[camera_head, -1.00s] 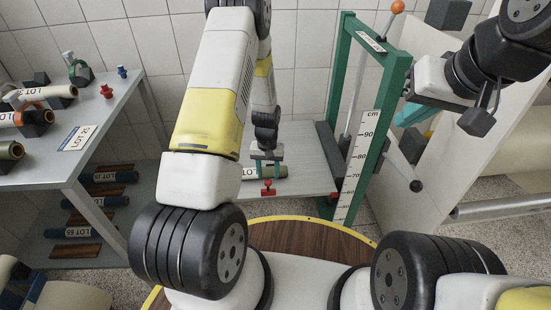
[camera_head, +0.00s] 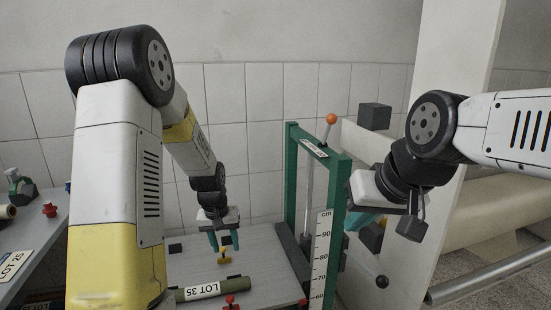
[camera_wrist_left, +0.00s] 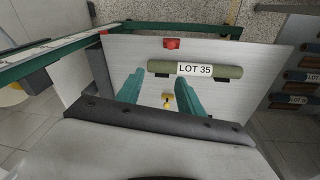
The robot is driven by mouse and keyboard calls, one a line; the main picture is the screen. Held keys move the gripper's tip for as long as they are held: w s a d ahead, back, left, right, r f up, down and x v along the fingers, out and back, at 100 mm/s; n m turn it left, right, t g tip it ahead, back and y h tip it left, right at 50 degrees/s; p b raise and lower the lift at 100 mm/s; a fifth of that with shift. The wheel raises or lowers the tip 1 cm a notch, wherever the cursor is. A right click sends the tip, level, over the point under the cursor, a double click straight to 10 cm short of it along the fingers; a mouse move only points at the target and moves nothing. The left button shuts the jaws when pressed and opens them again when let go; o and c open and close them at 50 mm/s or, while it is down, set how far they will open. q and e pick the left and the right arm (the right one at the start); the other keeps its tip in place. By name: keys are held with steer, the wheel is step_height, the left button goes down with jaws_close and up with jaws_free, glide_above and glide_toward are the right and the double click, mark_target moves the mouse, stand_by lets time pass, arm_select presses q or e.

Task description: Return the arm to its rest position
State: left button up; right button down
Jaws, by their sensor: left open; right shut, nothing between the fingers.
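My left arm comes in from the left of the head view. Its gripper (camera_head: 224,241) has teal fingers, spread apart and pointing down above the grey work surface (camera_head: 262,282). In the left wrist view the fingers (camera_wrist_left: 160,82) are apart with nothing gripped. An olive roll labelled LOT 35 (camera_head: 240,283) lies on the surface in front of the gripper, apart from it; it also shows in the left wrist view (camera_wrist_left: 224,71). My right gripper (camera_head: 360,221) is at the right beside the green frame; its fingers are largely hidden and it holds nothing visible.
A green frame (camera_head: 342,175) with a cm scale (camera_head: 322,255) and an orange-knobbed lever (camera_head: 331,118) stands between the arms. A small yellow part (camera_head: 225,255) and a red part (camera_head: 231,301) are near the roll. A side table (camera_head: 28,240) is at left.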

arm_select(q)
steer(key=s+r+t+h, duration=0.1)
steer(key=s+r, duration=0.4)
steer(key=r, duration=0.4)
steer(key=s+r+t, duration=0.1)
steer(key=s+r, duration=0.4)
steer(key=r, duration=0.4)
steer(key=s+d+r+m+t, duration=0.1)
steer(key=s+r, duration=0.5)
steer(key=s, duration=0.6)
steer(key=shift+s+t, duration=0.15)
steer(key=shift+t, duration=0.55)
